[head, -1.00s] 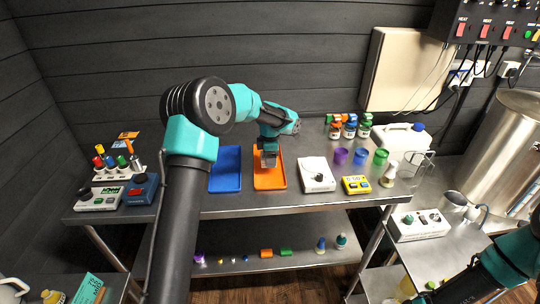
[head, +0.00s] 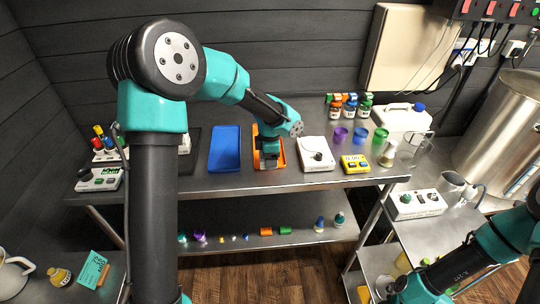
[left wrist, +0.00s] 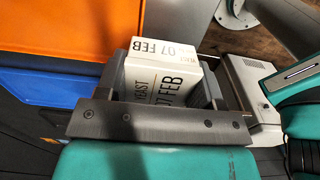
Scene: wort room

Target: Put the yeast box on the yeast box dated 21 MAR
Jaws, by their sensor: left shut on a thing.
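A white yeast box (left wrist: 160,85) printed YEAST and 07 FEB sits between the jaws of my left gripper (left wrist: 165,95) in the left wrist view. In the head view my left gripper (head: 268,160) is over the front part of the orange tray (head: 283,152), and the arm hides the box there. The orange tray (left wrist: 60,30) also shows in the left wrist view. I cannot make out a box dated 21 MAR in either view. My right gripper (head: 386,290) is low at the right of the head view, too unclear to tell open from shut.
A blue tray (head: 225,150) lies left of the orange one. A white device (head: 316,155) and a yellow device (head: 355,164) stand to the right, with coloured cups behind. Several small items stand on the lower shelf (head: 210,215). My left arm hides part of the left bench.

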